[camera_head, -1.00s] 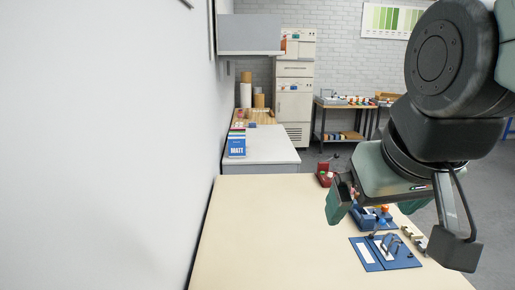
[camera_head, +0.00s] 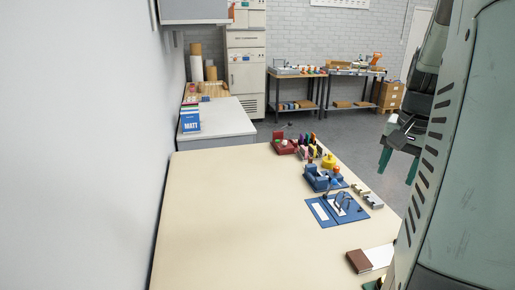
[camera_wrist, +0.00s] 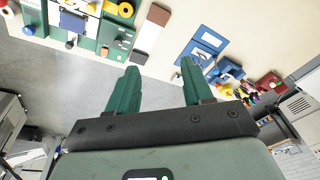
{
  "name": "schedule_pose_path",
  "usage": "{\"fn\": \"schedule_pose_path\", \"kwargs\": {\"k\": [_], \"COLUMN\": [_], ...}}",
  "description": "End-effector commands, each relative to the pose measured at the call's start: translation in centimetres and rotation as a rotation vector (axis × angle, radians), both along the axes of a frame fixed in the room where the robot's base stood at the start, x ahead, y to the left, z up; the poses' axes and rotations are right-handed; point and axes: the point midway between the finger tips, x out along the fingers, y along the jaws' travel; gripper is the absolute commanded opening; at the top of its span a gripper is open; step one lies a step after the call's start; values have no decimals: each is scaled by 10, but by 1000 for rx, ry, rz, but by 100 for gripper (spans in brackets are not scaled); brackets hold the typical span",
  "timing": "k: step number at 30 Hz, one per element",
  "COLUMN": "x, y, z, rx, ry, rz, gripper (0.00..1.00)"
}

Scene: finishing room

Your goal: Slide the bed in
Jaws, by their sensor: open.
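I cannot tell for sure which part is the bed. A flat blue plate fixture (camera_head: 324,212) with a white strip and a grey metal bracket (camera_head: 343,200) lies near the table's right edge; its blue plate also shows in the wrist view (camera_wrist: 207,37). A blue block-like device (camera_head: 316,179) stands just behind it. My gripper (camera_head: 399,165) is to the right of the table edge in the head view, partly hidden by my arm. In the wrist view my gripper (camera_wrist: 160,84) has its green fingers wide apart with nothing between them.
The cream table (camera_head: 220,225) is bare on its left and middle. A red device (camera_head: 283,147), a yellow round part (camera_head: 328,162) and small metal blocks (camera_head: 366,196) line its right edge. A brown-and-white piece (camera_head: 359,262) lies nearer. A green plate (camera_wrist: 115,36) shows in the wrist view.

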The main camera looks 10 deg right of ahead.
Motion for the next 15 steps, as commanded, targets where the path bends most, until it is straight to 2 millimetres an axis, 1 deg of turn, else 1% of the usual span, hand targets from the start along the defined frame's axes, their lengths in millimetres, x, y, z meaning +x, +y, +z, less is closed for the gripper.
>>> {"fn": "schedule_pose_path", "kwargs": {"k": [1,2,3,5,6,7,8,9,10,12,15], "x": [-11,-17,-28,-50,-67,-80,-94,-112,-125,-153,-180], "y": [-39,-59,-86,-125,-148,-164,-178,-195,-206,-225,-241], "z": [-23,-35,-52,-78,-97,-111,-124,-141,-153,-178,-201], "rx": [23,33,46,67,80,89,98,109,116,131,144], "ry": [21,28,37,51,60,65,72,78,83,93,99], "rz": [-103,-160,-236,-348,-418,-470,-518,-577,-618,-697,-773], "gripper": [51,51,51,51,51,51,51,51,51,51,51]}}
